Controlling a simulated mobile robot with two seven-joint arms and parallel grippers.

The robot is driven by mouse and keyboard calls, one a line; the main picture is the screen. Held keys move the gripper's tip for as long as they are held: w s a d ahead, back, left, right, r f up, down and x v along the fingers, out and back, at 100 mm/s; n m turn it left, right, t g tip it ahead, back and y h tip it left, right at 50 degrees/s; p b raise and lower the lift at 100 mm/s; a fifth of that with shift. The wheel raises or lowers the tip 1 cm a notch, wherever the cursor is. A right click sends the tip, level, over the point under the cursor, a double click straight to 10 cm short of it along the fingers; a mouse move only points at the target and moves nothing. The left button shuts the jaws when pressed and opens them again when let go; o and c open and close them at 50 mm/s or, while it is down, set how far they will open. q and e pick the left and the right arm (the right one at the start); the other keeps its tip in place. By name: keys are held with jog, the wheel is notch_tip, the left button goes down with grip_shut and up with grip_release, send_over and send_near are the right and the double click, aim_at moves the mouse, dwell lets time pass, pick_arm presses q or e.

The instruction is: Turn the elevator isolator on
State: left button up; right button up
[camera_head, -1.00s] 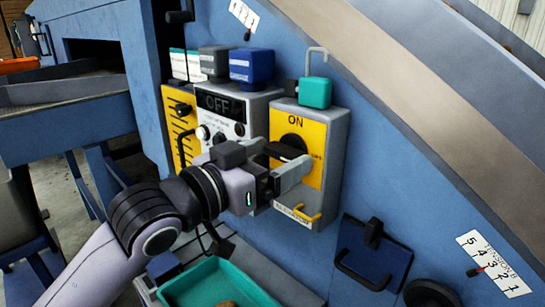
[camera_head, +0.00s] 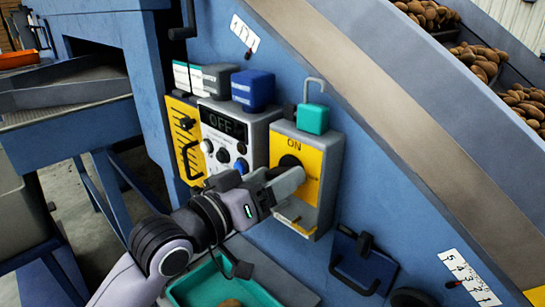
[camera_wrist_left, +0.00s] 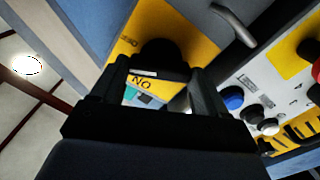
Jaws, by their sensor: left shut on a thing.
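The elevator isolator is a grey box with a yellow face (camera_head: 312,163) and an ON label at its top, fixed to the blue machine side. Its black rotary knob (camera_head: 290,162) shows partly behind my left gripper (camera_head: 284,182). The gripper is at the face, shut on the knob's handle, with a grey finger covering much of it. In the left wrist view, the dark knob (camera_wrist_left: 160,52) sits between the fingertips (camera_wrist_left: 160,75), with the upside-down ON label below. The handle's exact angle is hard to tell. My right gripper is not in view.
A grey control panel (camera_head: 243,116) with an OFF display and several knobs stands left of the isolator. A teal padlock (camera_head: 313,118) and a blue block (camera_head: 253,90) sit above. A teal tray (camera_head: 200,282) lies below; a dark blue plate with a handle (camera_head: 362,262) is lower right.

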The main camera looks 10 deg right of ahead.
pick_arm(q)
jog(key=n+p, duration=0.2)
jog(key=p, duration=0.1)
jog(key=shift+r+n, duration=0.25)
jog(key=shift+n, duration=0.15)
jog(key=n+p, duration=0.3)
jog(key=n, duration=0.1)
jog(key=n+p, duration=0.3)
jog(key=shift+f+n+p, duration=0.2)
jog(key=shift+n+p, duration=0.1)
jog(key=shift+n, duration=0.1)
jog(key=shift+f+n+p, duration=0.15)
jog(key=shift+n+p, duration=0.3)
jog(key=shift+n, duration=0.65)
jog(key=o, duration=1.1)
jog(key=shift+c, duration=0.2)
